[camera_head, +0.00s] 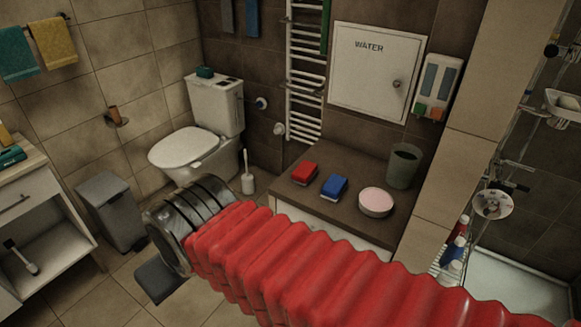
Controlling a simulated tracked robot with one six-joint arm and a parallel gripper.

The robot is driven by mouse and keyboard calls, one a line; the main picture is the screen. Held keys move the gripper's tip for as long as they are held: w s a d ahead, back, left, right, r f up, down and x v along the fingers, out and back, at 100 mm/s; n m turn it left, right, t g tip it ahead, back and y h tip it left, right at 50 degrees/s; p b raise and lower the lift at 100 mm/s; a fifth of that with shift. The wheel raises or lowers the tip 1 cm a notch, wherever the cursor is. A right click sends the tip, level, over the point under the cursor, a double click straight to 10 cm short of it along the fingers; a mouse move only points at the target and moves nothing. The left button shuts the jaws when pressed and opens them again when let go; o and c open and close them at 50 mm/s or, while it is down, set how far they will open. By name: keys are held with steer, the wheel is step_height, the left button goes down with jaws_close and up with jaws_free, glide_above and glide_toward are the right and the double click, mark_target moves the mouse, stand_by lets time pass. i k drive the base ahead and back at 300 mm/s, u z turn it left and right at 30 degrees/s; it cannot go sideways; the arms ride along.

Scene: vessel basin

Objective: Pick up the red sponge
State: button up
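A small red sponge (304,173) lies on the dark top of a low cabinet (340,208) in the middle of the view. A blue sponge (334,187) lies just to its right, apart from it. My arm, in a red ribbed sleeve, crosses the lower part of the view from the right edge. It ends at the left in a dark metal end with curved bands, where my gripper (168,238) is. This end is to the left of and below the red sponge in the picture, well apart from it. Its fingertips are not clear, so its opening cannot be judged.
A round pink-topped bowl (376,202) and a dark cup (403,166) stand right of the sponges. A toilet (198,135) and a brush (247,174) are at left. A grey bin (111,210) stands near my arm's end. A tiled pillar (458,165) bounds the cabinet at right.

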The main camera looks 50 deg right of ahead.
mark_target(306, 169)
steer(key=z, duration=0.25)
steer(key=i, duration=1.35)
steer(key=z, duration=0.5)
